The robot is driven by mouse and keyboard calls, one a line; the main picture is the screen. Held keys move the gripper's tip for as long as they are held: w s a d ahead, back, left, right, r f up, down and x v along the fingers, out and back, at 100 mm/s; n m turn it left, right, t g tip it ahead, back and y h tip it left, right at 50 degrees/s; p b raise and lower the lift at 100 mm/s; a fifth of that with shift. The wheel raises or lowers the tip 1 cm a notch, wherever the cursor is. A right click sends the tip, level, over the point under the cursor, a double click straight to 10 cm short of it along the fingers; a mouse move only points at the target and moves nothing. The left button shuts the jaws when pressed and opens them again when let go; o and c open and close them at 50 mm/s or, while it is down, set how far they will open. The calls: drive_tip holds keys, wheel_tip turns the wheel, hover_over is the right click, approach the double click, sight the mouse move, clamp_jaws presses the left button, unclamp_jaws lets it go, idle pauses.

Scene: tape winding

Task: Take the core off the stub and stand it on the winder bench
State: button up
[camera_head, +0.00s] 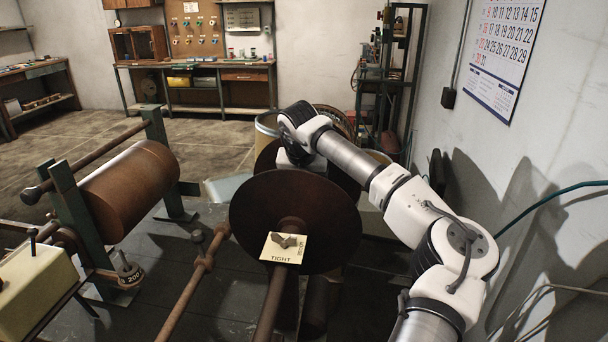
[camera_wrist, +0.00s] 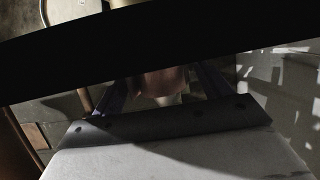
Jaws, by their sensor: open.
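My gripper's two fingers show in the wrist view (camera_wrist: 163,88), apart, one on each side of a pinkish-brown rounded thing (camera_wrist: 165,80). This may be the core on its stub; I cannot tell for sure, nor whether the fingers touch it. A black band hides the upper part of that view. In the head view my gripper is hidden behind a large dark brown disc (camera_head: 260,215). No bench in view can be surely told as the winder bench.
A big brown roll (camera_head: 130,190) hangs in a green frame at the left, near a cream box (camera_head: 40,285). A second dark disc (camera_head: 335,178) stands close behind the front one. A workbench (camera_head: 200,68) stands at the back wall. A wall runs close along my arm's right.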

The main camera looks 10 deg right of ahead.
drive_tip(key=shift+c, duration=0.5)
drive_tip(key=c, duration=1)
drive_tip(key=shift+s, duration=0.1)
drive_tip(key=s+b, duration=0.1)
drive_tip(key=s, duration=0.1)
drive_tip(key=s+a+b, duration=0.1)
drive_tip(key=s+b, duration=0.1)
drive_tip(key=s+a+b, duration=0.1)
drive_tip(key=s+b, duration=0.1)
drive_tip(key=shift+a+f, duration=0.15)
drive_tip(key=shift+a, duration=0.2)
drive_tip(key=shift+r+p, duration=5.2)
drive_tip(key=shift+r, duration=4.5)
